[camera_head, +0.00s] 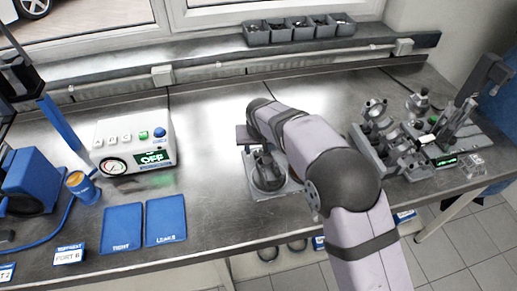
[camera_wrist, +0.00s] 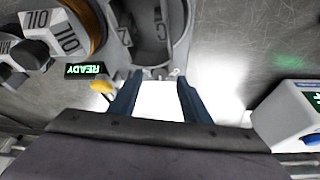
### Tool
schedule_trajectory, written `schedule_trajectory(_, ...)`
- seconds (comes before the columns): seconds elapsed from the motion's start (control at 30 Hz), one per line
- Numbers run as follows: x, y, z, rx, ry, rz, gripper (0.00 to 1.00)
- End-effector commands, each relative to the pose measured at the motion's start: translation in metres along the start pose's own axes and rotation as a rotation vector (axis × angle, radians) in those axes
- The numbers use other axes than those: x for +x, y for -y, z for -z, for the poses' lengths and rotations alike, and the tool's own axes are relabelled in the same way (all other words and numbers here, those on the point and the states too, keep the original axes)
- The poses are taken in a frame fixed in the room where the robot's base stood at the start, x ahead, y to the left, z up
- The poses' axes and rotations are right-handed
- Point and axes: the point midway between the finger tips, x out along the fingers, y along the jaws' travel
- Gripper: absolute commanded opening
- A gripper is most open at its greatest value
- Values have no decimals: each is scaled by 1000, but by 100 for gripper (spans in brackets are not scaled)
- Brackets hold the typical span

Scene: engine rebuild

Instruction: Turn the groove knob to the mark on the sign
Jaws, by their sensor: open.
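My gripper (camera_wrist: 160,98) is open in the wrist view, its two blue fingers apart with a bright white surface between and beyond them. Nothing is held. A grey round-walled fixture (camera_wrist: 150,35) with a dark hollow lies just past the fingertips. A small yellow knob-like part (camera_wrist: 102,87) is left of the left finger, beside a green READY display (camera_wrist: 85,71). I cannot tell which part is the groove knob, and no sign with a mark is readable. In the head view the fixture (camera_head: 268,177) stands mid-bench, partly behind my arm; the fingers are not clear there.
A white box with a gauge and OFF display (camera_head: 134,143) stands left on the metal bench. Two blue mats (camera_head: 165,220) lie in front of it. Several grey clamps and stands (camera_head: 385,150) crowd the right. Grey bins (camera_head: 300,28) line the back ledge.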

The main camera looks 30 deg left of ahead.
Motion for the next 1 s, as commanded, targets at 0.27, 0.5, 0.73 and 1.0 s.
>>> schedule_trajectory(0.27, 27, 0, 0, -1, 2, -1, 43)
schedule_trajectory(0.5, 36, 0, 0, -1, 0, 0, 43)
schedule_trajectory(0.73, 36, 0, 0, 0, 0, 0, 43)
schedule_trajectory(1.0, 36, 0, 0, -1, 0, 0, 3)
